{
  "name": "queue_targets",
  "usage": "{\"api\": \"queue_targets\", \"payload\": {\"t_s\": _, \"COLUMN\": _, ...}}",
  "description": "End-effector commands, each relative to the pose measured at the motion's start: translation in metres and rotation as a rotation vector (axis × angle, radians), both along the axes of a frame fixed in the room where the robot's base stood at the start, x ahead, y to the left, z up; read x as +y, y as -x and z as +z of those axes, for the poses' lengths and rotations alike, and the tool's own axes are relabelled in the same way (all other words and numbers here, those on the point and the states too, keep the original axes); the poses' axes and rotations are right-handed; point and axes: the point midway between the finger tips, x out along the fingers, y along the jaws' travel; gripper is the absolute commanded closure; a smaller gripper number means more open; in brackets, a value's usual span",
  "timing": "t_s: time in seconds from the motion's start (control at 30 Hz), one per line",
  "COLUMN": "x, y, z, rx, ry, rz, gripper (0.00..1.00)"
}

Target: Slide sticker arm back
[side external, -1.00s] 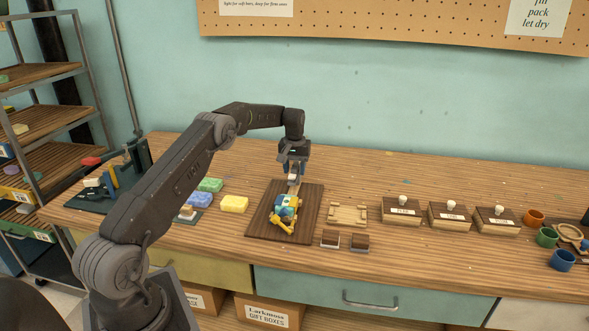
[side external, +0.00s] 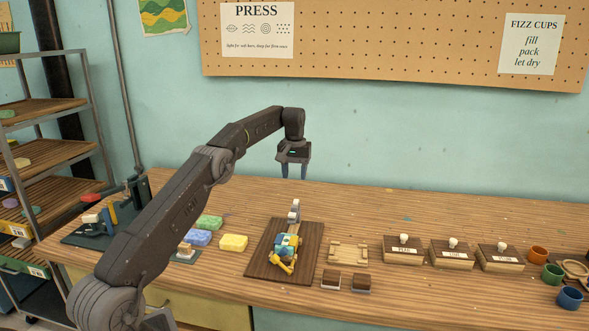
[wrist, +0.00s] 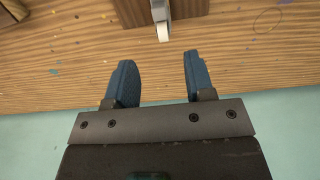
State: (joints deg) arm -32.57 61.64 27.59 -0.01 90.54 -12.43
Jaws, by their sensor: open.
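The sticker device (side external: 286,252), blue, yellow and white, sits on a dark wooden board (side external: 262,264) in the middle of the bench. A grey upright part with a pale end, apparently the sticker arm (side external: 294,212), stands at its back end. In the wrist view a grey piece with a white tip (wrist: 162,30) shows at the top, beyond the fingers. My gripper (side external: 294,173) hangs above and behind the device, fingers down, apart from it. Its blue fingers (wrist: 158,80) are open with nothing between them.
Yellow, blue and green soap bars (side external: 233,242) lie left of the board. The bench behind the board is clear.

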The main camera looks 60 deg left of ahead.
Motion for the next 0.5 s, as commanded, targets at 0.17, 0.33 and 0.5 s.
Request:
{"api": "queue_targets", "payload": {"t_s": 0.17, "x": 0.0, "y": 0.0, "z": 0.012, "rx": -0.001, "ry": -0.001, "rz": 0.0, "gripper": 0.51}}
{"api": "queue_targets", "payload": {"t_s": 0.33, "x": 0.0, "y": 0.001, "z": 0.015, "rx": 0.001, "ry": 0.001, "rz": 0.0, "gripper": 0.51}}
{"api": "queue_targets", "payload": {"t_s": 0.5, "x": 0.0, "y": 0.001, "z": 0.015, "rx": 0.001, "ry": 0.001, "rz": 0.0, "gripper": 0.51}}
